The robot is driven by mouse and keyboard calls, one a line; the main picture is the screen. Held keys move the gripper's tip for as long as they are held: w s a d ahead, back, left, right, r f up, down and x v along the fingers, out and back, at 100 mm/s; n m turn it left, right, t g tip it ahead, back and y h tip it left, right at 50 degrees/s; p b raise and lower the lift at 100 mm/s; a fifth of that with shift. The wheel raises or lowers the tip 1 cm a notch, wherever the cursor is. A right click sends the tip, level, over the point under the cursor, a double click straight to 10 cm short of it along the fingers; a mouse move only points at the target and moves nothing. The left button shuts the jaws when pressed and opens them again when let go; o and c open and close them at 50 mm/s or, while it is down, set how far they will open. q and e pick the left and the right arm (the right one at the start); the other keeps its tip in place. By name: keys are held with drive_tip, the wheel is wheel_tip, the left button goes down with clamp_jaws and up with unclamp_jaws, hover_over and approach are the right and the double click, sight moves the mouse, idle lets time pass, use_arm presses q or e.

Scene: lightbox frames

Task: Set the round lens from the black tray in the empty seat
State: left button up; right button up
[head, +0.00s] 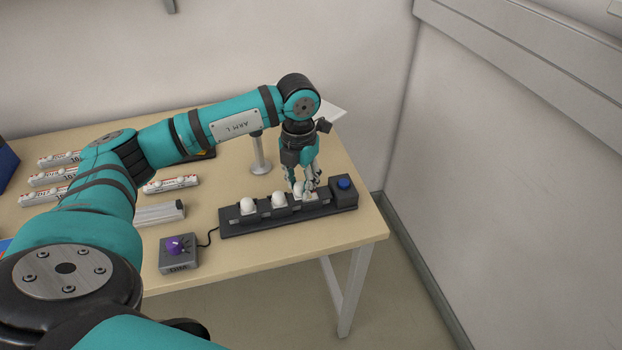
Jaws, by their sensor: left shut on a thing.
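My left gripper (306,188) points down over the third seat (311,200) of a dark fixture bar (233,226). It is shut on a small whitish piece, which I take to be the round lens (297,189); the fingers hide much of it. I cannot tell whether the lens touches the seat. The two seats to the left hold white round domes (247,204) (279,197). A black tray (208,154) lies behind my left arm and is mostly hidden. My right gripper is out of view.
A box with a blue button (344,184) closes the bar's right end. A box with a purple knob (178,246) stands front left, cabled to the bar. A metal post (259,160) stands behind the bar. Several printed white cartons (171,184) lie left. The table's right edge is near.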

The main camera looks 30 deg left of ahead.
use_arm(q)
drive_tip(key=w, duration=0.3)
drive_tip(key=shift+w+d+f, duration=0.1)
drive_tip(key=shift+w+f, duration=0.1)
wheel_tip(320, 180, down, 3)
drive_tip(key=shift+f+p, duration=0.15)
drive_tip(key=shift+p, duration=0.8)
drive_tip(key=shift+f, duration=0.3)
drive_tip(key=o, duration=0.9)
drive_tip(key=shift+c, duration=0.2)
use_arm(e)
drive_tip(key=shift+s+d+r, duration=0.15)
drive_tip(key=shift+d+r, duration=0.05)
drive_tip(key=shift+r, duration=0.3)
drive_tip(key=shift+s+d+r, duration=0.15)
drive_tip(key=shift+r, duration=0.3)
use_arm(q)
drive_tip(key=shift+r, duration=0.15)
